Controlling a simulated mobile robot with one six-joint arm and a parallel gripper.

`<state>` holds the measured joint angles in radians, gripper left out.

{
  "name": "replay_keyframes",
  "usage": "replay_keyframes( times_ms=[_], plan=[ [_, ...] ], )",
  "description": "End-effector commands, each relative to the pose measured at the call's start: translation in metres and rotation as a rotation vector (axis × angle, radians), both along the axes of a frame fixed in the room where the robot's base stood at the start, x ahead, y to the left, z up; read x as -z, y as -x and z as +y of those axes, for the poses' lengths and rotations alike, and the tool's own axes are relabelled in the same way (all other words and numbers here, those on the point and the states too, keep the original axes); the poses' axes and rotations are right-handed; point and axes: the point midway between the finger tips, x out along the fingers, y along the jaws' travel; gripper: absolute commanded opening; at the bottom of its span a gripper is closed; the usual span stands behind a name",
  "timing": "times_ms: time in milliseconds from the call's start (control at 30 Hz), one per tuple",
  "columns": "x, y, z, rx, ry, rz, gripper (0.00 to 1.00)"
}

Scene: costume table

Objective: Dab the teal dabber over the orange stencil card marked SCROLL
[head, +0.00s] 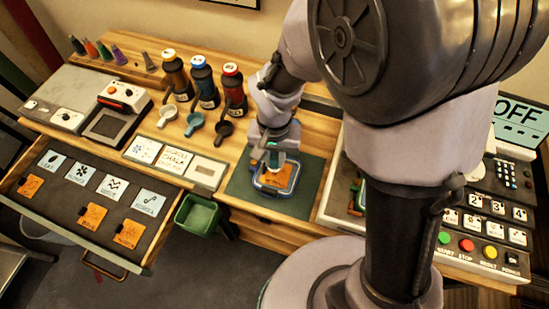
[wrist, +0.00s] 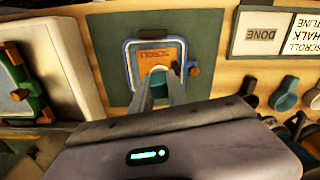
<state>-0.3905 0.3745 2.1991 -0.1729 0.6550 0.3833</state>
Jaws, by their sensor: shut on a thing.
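The orange stencil card (head: 284,180) lies inside a blue frame (head: 272,193) on a dark green mat (head: 238,184). In the wrist view the word SCROLL shows on the card (wrist: 150,52), upside down. My gripper (head: 274,150) is over the card, pointing down. It is shut on the teal dabber (head: 273,160), which also shows between the fingers in the wrist view (wrist: 162,83). The dabber's lower end is over the card; I cannot tell whether it touches. The dabber and fingers hide part of the card.
Dark bottles (head: 203,85) and small scoops (head: 194,122) stand left of the mat. An open drawer (head: 75,225) holds white and orange cards. A green bin (head: 198,215) hangs at the front. A button panel (head: 480,240) is at the right.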

Motion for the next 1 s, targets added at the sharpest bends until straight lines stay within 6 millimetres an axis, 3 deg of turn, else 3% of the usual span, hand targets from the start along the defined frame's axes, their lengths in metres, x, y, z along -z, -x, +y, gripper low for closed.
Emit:
replay_keyframes(
  times_ms=[200,567,767,1000],
  plan=[
    [-0.028,0.0,0.0,0.0,0.0,-0.001,0.0],
    [-0.024,0.0,0.0,0.0,0.0,-0.001,0.0],
    [-0.007,0.002,-0.002,0.0,0.0,-0.001,0.0],
    [0.027,0.008,-0.006,0.0,0.0,0.0,0.0]
  ],
)
